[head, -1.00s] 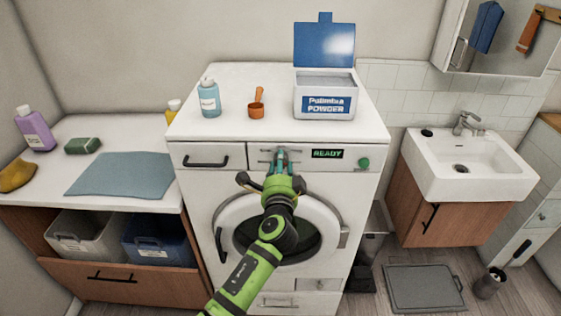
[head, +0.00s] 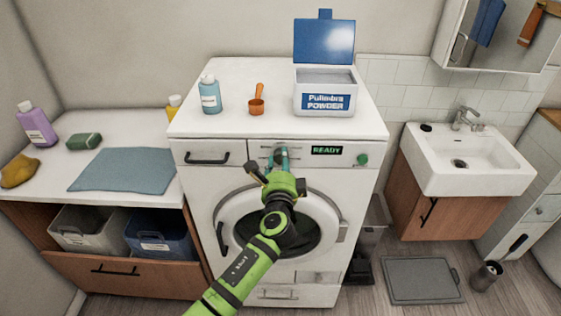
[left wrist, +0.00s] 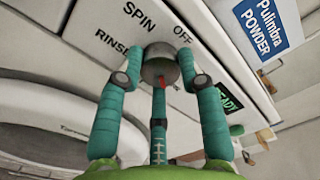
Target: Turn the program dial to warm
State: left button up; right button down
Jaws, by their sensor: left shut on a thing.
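The program dial (left wrist: 159,65) is a round grey metal knob with a red pointer mark on its rim, seen in the left wrist view. The printed words SPIN, OFF and RINSE show around it; a WARM label is not visible. My left gripper (left wrist: 160,78) is shut on the dial, with teal fingers on either side of it. The right gripper is not in view.
A green READY display (head: 326,150) and a green button (head: 362,159) are right of the dial. The round door is below, behind my arm.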

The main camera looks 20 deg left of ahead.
pick_arm(q)
jog(key=shift+w+r, duration=0.1)
jog(key=shift+r, duration=0.25)
jog(key=o, duration=1.1)
jog(key=shift+o, duration=0.2)
jog(key=shift+w+f, duration=0.15)
jog(key=shift+f, duration=0.15)
jog(key=v, duration=1.2)
